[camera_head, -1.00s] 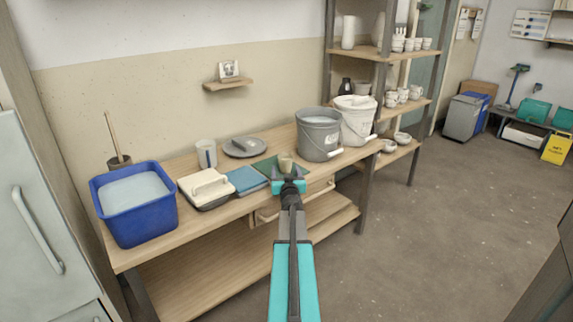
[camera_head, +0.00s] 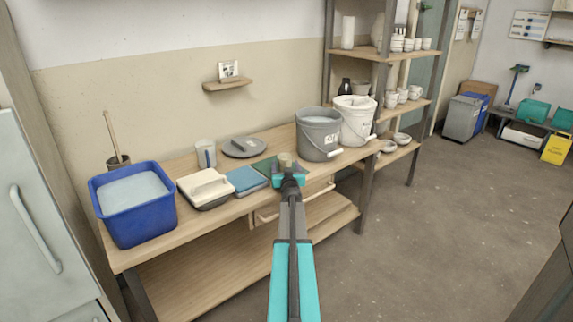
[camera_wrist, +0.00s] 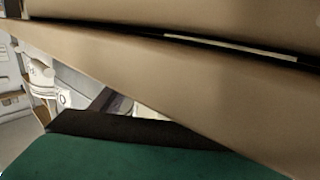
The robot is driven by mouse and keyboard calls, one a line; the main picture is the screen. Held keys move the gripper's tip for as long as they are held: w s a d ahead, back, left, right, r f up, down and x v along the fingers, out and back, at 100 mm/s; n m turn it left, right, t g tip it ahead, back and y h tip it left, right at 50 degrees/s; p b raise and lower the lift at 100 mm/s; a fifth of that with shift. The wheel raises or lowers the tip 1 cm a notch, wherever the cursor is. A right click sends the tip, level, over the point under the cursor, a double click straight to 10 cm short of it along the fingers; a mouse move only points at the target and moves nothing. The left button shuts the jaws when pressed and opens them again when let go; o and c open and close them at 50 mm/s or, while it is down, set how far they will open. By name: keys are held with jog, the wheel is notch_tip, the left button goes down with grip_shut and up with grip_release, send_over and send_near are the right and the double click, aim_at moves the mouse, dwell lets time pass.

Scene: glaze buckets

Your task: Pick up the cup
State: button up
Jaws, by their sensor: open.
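My gripper (camera_head: 289,174), with teal fingers, is open at the cup's near side. The fingers and wrist hide the cup's lower part, and I cannot tell how far it sits between them. In the wrist view, a tan curved surface, probably the cup (camera_wrist: 190,75), fills much of the picture very close to the lens. A dark green piece with a black edge lies below it, probably a finger.
Right of the cup stand a grey bucket (camera_head: 318,136) and a white bucket (camera_head: 357,120).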

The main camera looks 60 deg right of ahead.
aim_at(285, 154)
jog(key=c, duration=1.3)
jog(key=shift+o, duration=0.2)
jog(key=shift+r, duration=0.15)
notch_tip(285, 154, up, 4)
jog(key=p, duration=0.3)
jog(key=s+a+p, duration=0.3)
jog(key=s+p, duration=0.2)
jog(key=s, duration=1)
jog(key=shift+s+a+r, duration=0.3)
jog(key=shift+a+r, duration=0.05)
jog(key=shift+a, duration=0.05)
